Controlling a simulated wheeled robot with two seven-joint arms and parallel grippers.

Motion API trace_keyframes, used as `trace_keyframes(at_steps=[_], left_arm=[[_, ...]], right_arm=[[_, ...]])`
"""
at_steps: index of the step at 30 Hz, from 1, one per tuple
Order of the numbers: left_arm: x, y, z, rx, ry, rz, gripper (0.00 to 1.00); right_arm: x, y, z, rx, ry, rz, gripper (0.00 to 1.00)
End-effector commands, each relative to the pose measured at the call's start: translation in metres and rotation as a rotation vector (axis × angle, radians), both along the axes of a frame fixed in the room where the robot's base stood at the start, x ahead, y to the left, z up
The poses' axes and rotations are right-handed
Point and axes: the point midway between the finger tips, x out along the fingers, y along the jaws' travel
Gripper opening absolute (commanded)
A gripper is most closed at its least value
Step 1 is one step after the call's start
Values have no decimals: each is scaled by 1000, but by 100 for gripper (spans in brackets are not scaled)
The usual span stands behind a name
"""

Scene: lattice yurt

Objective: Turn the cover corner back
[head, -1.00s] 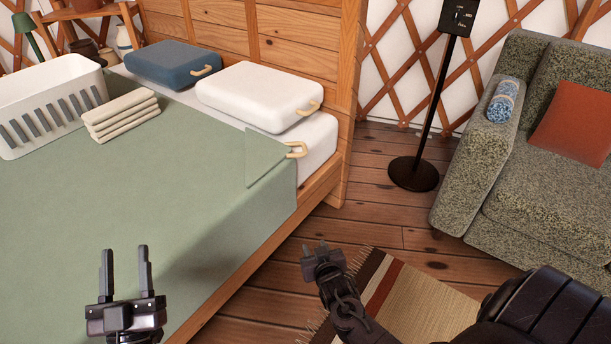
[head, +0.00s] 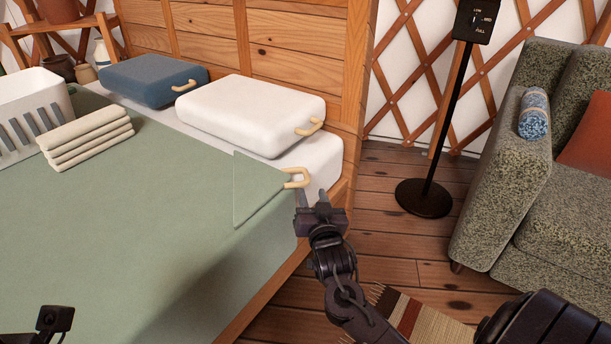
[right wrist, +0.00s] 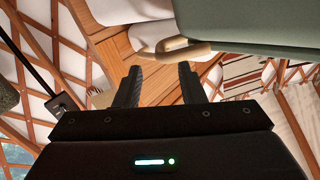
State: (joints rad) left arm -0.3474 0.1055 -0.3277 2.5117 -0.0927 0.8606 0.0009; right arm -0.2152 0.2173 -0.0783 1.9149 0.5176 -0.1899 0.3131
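The green cover (head: 130,210) lies over the bed. Its corner flap (head: 256,188) is a triangle near the head end, with a tan loop handle (head: 297,178) at its outer tip. My right gripper (head: 318,198) is open and empty, just in front of and slightly below the handle. In the right wrist view, the handle (right wrist: 181,50) is beyond the two parted fingers (right wrist: 157,82), not between them. My left gripper (head: 52,320) shows only in part at the bottom left edge, over the cover, and its opening cannot be made out.
White (head: 250,112) and blue (head: 152,78) cushions with handles lie at the headboard. Folded cloths (head: 88,138) and a white basket (head: 30,105) are on the bed's left. A black stand (head: 425,197) and a grey-green sofa (head: 505,170) are right; wooden floor lies between.

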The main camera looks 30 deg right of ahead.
Motion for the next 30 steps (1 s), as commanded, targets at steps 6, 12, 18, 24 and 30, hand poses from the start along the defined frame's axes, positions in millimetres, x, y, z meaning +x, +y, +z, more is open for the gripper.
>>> trace_keyframes(at_steps=[6, 12, 18, 24, 30], left_arm=[[0, 0, -8, 2, -14, 1, 44], [0, -1, -12, 5, -22, 1, 44], [-1, -1, -10, 4, -33, 1, 44], [0, -1, -9, 4, -32, 2, 44], [0, -1, -9, 3, -32, 2, 44]], right_arm=[[34, -14, -1, -2, -3, -1, 36], [56, -23, -1, -1, -1, 1, 36], [62, -26, 0, -1, 0, 0, 36], [62, -26, 0, -1, 0, 0, 32], [62, -26, 0, -1, 0, 0, 6]])
